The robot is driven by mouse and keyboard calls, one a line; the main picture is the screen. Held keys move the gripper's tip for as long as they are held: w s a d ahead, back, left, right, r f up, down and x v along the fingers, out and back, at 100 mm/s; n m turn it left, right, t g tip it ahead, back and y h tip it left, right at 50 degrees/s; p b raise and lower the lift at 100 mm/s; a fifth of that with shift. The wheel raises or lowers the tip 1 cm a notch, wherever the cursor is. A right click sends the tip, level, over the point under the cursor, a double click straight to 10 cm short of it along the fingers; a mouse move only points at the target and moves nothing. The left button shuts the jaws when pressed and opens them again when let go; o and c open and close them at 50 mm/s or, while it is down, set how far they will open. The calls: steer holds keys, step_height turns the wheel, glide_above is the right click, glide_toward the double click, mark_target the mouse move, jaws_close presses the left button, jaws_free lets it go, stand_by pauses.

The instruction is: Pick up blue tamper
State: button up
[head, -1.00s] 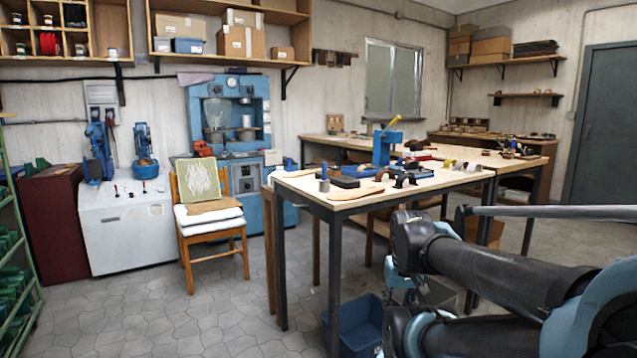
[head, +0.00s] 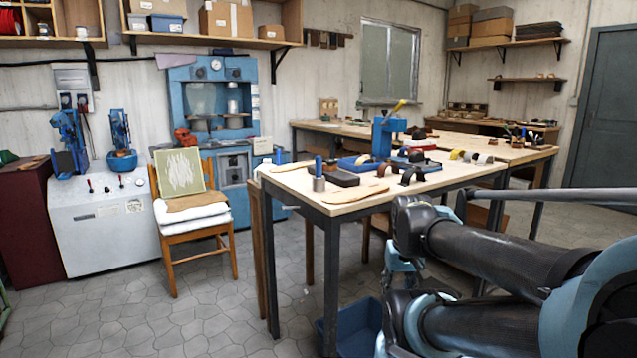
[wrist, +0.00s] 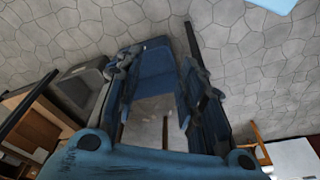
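A small tool with a blue handle and a grey metal base, which looks like the blue tamper (head: 318,178), stands upright near the front left of the worktable (head: 345,208) in the head view. My gripper (wrist: 157,72) is open and empty in the wrist view, its two fingers spread apart. It points down past the table towards the floor, with a blue bin (wrist: 155,58) behind the gap. The tamper does not show in the wrist view.
A tan sole (head: 357,194), a dark block (head: 337,175) and a blue press (head: 384,137) share the tabletop with the tamper. A chair (head: 188,212) stands left of the table. A blue bin (head: 358,328) lies on the floor below. The floor at front left is clear.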

steer(key=w+a+r+n, duration=0.25)
steer(key=w+r, duration=0.25)
steer(key=r, duration=0.3)
steer(key=w+a+r+n+g, duration=0.1)
steer(key=w+a+r+n, duration=0.1)
steer(key=w+r+n, duration=0.45)
steer(key=w+a+r, duration=0.2)
steer(key=w+r, duration=0.1)
steer(key=r, duration=0.7)
steer(key=w+a+r+n+g, duration=0.1)
steer(key=w+a+r+n, duration=1)
steer(key=w+a+r, duration=0.65)
glide_toward(319, 177)
steer(key=shift+w+a+f, duration=0.1)
steer(key=shift+w+a, duration=0.15)
steer(key=shift+w, duration=0.4)
steer(key=shift+d+f, duration=0.2)
steer(key=shift+f, duration=2.6)
jaws_close()
